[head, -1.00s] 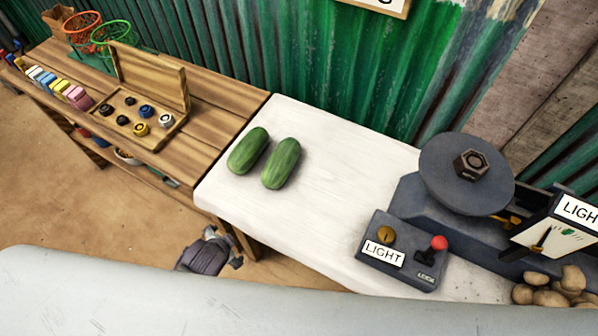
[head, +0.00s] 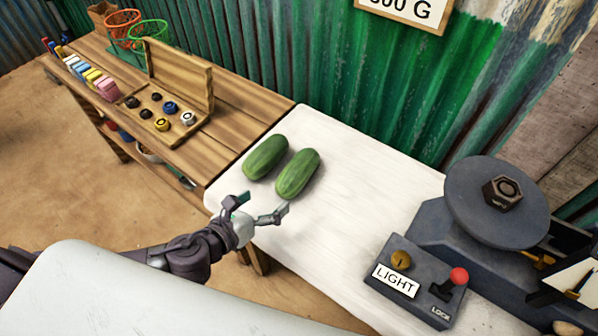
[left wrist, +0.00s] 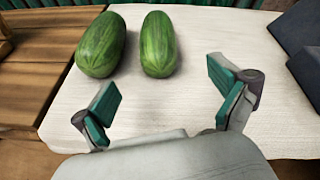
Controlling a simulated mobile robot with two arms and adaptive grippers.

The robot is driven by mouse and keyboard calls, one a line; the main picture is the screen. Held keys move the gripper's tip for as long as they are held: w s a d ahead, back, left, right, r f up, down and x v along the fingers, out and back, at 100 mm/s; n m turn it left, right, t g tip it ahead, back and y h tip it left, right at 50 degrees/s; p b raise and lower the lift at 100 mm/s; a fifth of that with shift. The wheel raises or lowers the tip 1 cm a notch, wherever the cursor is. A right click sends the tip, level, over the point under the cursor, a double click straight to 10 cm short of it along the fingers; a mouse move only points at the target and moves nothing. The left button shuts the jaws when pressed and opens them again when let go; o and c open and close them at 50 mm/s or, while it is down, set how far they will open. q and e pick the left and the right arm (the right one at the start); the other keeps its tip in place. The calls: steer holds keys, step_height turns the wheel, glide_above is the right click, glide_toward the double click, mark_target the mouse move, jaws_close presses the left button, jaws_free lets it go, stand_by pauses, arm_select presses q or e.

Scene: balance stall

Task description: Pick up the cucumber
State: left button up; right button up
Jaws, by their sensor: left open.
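Two green cucumbers lie side by side on the white tabletop (head: 340,215): a left one (head: 265,157) and a right one (head: 298,173). My left gripper (head: 258,206) is open and empty at the near edge of the white tabletop, in front of both and apart from them. In the left wrist view the left cucumber (left wrist: 102,45) and the right cucumber (left wrist: 158,45) are beyond the fingertips (left wrist: 163,88). The right one lies more nearly between the fingers; the left one is above the left finger. My right gripper is not in view.
A dark scale with a round plate (head: 497,203) stands at the right, with a box labelled LIGHT (head: 417,281) before it. A wooden bench at the left carries an open box of weights (head: 160,112). A green corrugated wall (head: 330,70) stands behind.

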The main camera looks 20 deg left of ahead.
mark_target(283, 187)
arm_select(q)
steer(key=x, duration=0.8)
steer(key=shift+r, duration=0.1)
steer(key=shift+x, duration=2.75)
steer(key=shift+w+a+r, duration=0.1)
steer(key=shift+a+r, duration=0.05)
steer(key=shift+r, duration=0.1)
steer(key=c, duration=1.4)
